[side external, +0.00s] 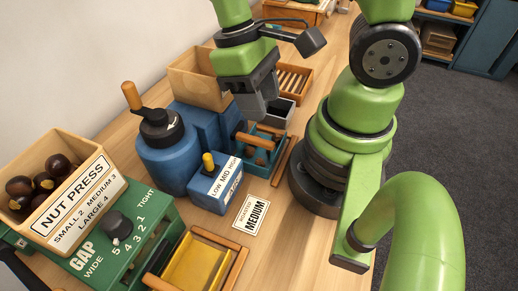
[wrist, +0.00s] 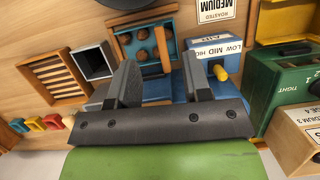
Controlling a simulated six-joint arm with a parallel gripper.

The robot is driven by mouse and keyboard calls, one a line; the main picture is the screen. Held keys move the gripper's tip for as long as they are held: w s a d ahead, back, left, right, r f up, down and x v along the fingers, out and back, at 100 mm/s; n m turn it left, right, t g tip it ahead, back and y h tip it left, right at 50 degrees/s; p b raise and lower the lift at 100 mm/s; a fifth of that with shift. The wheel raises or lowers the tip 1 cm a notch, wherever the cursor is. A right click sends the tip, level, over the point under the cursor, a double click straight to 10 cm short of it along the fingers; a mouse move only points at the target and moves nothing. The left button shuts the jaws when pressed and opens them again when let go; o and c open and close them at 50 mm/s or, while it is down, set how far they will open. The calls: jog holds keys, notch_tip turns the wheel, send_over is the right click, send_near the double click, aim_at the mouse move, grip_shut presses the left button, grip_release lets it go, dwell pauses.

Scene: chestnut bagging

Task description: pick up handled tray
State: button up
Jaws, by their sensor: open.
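A blue tray with wooden bars (side external: 277,141) stands beside the blue machine in the side view. My gripper (side external: 262,108) points down above the tray area, partly hiding the tray. I cannot tell the exact height gap.
The blue machine (side external: 163,160) and its control box (side external: 212,190) stand close by. A grey bin (side external: 280,112) and slatted wooden rack (side external: 293,80) lie behind. The green nut press (side external: 100,240) and a yellow tray with wooden sides (side external: 195,265) are in front. A MEDIUM card (side external: 251,214) lies flat.

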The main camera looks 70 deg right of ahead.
aim_at(267, 142)
jog(key=shift+s+f+g, duration=0.4)
jog(key=shift+f+g, duration=0.1)
jog(key=shift+f, duration=3.2)
jog(key=shift+x, duration=2.05)
jog(key=shift+w+d, duration=0.1)
jog(key=shift+w, duration=0.05)
jog(key=shift+c, duration=0.3)
grip_shut()
